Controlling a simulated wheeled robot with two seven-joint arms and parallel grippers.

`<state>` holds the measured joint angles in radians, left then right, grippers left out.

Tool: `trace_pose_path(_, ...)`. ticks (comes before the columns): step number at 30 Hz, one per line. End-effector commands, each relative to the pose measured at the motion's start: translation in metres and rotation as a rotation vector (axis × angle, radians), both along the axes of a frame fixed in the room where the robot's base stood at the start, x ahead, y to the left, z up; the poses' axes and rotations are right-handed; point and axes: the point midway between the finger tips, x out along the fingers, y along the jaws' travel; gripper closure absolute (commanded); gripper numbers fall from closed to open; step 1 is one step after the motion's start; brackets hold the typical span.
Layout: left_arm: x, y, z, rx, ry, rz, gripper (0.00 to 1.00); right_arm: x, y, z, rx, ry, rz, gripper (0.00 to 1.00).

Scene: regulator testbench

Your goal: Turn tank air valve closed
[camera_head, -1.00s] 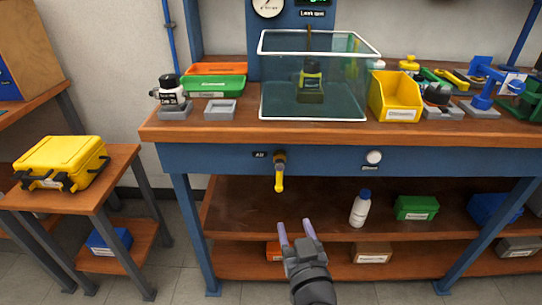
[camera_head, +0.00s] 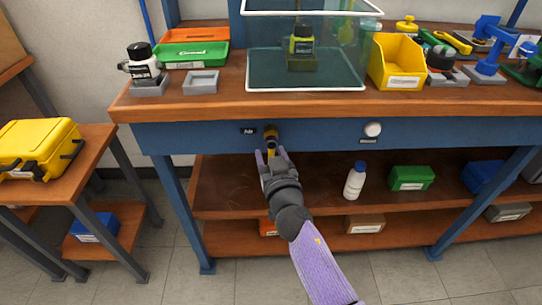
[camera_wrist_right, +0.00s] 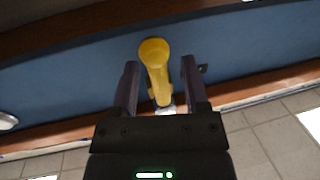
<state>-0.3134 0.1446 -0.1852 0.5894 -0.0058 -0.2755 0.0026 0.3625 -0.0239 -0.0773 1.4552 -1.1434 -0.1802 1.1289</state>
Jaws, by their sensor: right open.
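The tank air valve (camera_head: 271,136) is on the blue front panel of the bench, beside a small black label. Its yellow handle points down. In the right wrist view the yellow handle (camera_wrist_right: 155,68) lies between the two fingers, with a gap on each side. My right gripper (camera_head: 270,154) is open in front of the valve, its fingers on either side of the handle; the wrist view shows its fingers (camera_wrist_right: 157,75) apart. In the head view the gripper hides the handle's lower part. My left gripper is not in view.
A white round button (camera_head: 372,130) is on the panel to the right. The glass tank (camera_head: 305,78) stands on the bench top above the valve. A white bottle (camera_head: 354,181) and a green box (camera_head: 411,178) stand on the shelf below. A yellow case (camera_head: 38,150) is at left.

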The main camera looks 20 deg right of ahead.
Motion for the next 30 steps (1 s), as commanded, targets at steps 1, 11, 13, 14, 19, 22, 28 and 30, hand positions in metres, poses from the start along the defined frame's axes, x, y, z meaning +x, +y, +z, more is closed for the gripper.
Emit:
trace_pose_path(1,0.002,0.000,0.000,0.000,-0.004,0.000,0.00,0.000,0.000,0.000,0.000,0.000,0.000,0.42)
trace_pose_path(11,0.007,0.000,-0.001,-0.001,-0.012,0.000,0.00,0.000,0.000,0.000,0.000,-0.001,0.000,0.95)
trace_pose_path(13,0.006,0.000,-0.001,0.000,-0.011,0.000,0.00,0.000,0.000,0.000,0.000,-0.001,0.000,1.00)
trace_pose_path(14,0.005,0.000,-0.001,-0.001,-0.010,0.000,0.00,0.000,0.000,0.000,0.000,-0.001,0.000,1.00)
trace_pose_path(19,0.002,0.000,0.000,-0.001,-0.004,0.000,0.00,0.000,0.000,0.000,0.000,-0.001,0.000,1.00)
trace_pose_path(22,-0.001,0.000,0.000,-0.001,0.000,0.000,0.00,0.000,0.000,0.000,0.000,-0.001,0.000,1.00)
trace_pose_path(28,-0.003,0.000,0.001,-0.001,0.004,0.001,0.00,0.000,0.000,0.000,0.000,-0.001,0.000,1.00)
trace_pose_path(30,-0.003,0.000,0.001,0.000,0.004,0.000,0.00,0.000,0.000,0.000,0.000,-0.001,0.000,1.00)
